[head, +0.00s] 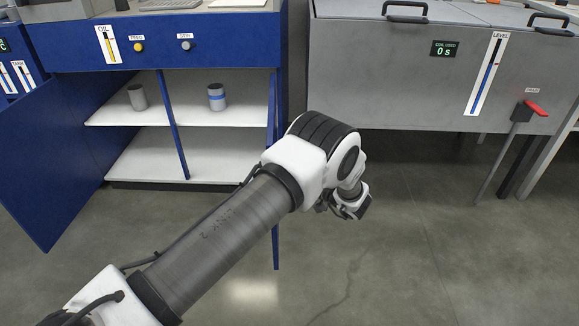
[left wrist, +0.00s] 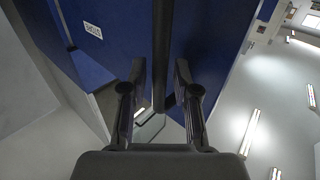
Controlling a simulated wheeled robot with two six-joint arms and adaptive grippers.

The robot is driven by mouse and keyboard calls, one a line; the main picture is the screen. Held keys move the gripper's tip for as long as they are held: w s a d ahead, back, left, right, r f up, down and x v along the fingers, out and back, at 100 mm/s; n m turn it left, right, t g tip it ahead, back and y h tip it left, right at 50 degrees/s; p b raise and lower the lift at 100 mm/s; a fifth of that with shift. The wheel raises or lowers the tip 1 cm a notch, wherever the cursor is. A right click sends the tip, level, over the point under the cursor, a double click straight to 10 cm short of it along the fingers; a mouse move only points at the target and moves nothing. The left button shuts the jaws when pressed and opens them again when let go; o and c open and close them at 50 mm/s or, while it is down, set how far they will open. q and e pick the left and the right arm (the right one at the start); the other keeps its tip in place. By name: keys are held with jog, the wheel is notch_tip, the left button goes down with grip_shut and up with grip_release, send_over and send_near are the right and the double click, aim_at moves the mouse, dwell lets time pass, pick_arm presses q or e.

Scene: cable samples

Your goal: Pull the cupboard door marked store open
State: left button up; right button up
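The blue cupboard (head: 150,50) stands at the left with its inside showing. A blue door at its right side (head: 276,240) stands swung out, almost edge-on to my head camera and partly hidden behind my left arm. In the left wrist view a blue panel carries a small white label (left wrist: 93,30), turned over, which seems to read STORE. My left gripper (left wrist: 160,100) has its two fingers apart, with a dark upright bar (left wrist: 160,50) between or beyond them; I cannot tell whether they touch it. In the head view my left gripper (head: 350,205) is mostly hidden by its wrist. My right gripper is out of view.
Another blue door (head: 45,165) hangs wide open at the left. A grey can (head: 137,97) and a blue-banded can (head: 216,97) stand on the upper shelf. A grey tank (head: 400,90) with a red-handled lever (head: 530,108) is at the right. The floor below is clear.

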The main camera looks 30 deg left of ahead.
pick_arm(q)
jog(key=s+d, duration=0.1)
jog(key=d, duration=1.1)
jog(key=shift+s, duration=0.3)
